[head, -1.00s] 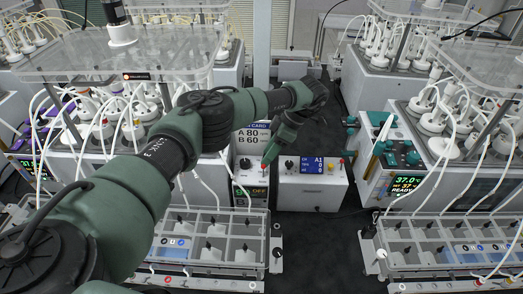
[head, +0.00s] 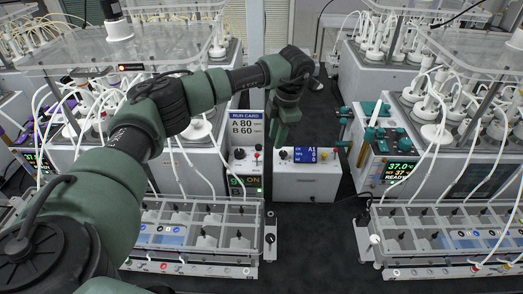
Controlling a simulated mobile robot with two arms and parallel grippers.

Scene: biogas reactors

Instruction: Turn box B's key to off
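Two white control boxes stand side by side at the back of the aisle. The left box (head: 238,167) has a dark knob (head: 239,153), a small red part and a display (head: 245,185) that seems to read ON in green. The right box (head: 305,184) has a blue screen (head: 305,155) showing A1, a dark knob (head: 283,154) and small buttons. I cannot read which is box B. My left gripper (head: 282,140) points down above and in front of the boxes, near the gap between them. It looks empty; its fingers are not clear. My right gripper is out of view.
A run card (head: 248,125) reads A 80, B 60. Reactor benches with tubes stand on both sides, with clear racks (head: 200,230) in front. A unit with a 37.0 display (head: 399,172) stands at right. The dark aisle floor (head: 315,240) is clear.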

